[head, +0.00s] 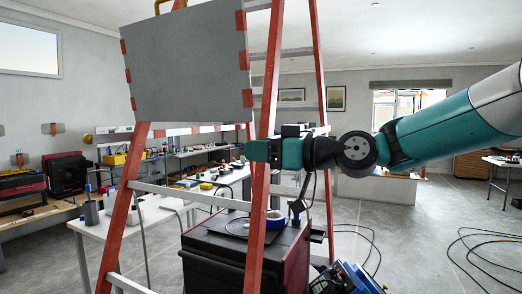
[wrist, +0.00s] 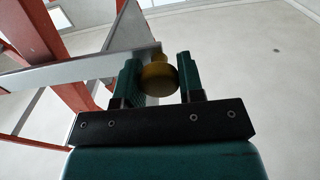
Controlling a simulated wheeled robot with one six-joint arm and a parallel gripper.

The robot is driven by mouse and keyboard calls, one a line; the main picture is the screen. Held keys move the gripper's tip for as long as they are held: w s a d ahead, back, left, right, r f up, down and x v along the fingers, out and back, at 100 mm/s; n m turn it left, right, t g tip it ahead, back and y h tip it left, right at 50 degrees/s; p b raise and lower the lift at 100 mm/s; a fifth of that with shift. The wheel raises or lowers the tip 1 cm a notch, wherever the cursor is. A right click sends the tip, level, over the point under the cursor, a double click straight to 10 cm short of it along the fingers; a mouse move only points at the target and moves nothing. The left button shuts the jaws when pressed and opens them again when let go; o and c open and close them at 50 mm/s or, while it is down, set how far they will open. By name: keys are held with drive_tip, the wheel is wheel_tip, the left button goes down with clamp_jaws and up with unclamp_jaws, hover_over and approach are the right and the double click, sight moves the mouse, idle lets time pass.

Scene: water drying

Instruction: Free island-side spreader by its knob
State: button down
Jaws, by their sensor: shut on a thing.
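In the wrist view, a round yellow knob (wrist: 158,80) sits between the two green fingers of my gripper (wrist: 158,68), which is shut on it. A grey metal bar (wrist: 95,74), which looks like the spreader, runs from the left to just behind the knob. Whether it is latched or loose cannot be told. In the head view, my gripper (head: 262,151) is at the red side rail of the stepladder (head: 128,208), at about mid-height. The knob and spreader are hidden there by the gripper and rail.
A grey panel (head: 185,65) covers the ladder's upper part. A dark red and black box (head: 230,262) stands beneath the ladder. A white table (head: 120,222) is at left. Cables (head: 480,240) lie on the floor at right, where much of the floor is clear.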

wheel_tip(320, 180, down, 3)
drive_tip(key=n+b, duration=0.1)
drive_tip(key=b, duration=0.3)
drive_tip(key=shift+b, duration=0.35)
drive_tip(key=n+b, duration=0.1)
drive_tip(key=b, duration=0.1)
drive_tip(key=f+b, duration=0.1)
drive_tip(key=b, duration=0.1)
drive_tip(key=shift+w+d+f+n, duration=0.15)
drive_tip(key=shift+w+f+n, duration=0.1)
drive_tip(key=shift+n, duration=0.15)
drive_tip(key=c, duration=0.8)
unclamp_jaws()
drive_tip(key=shift+r, duration=0.1)
drive_tip(key=shift+s+d, duration=0.1)
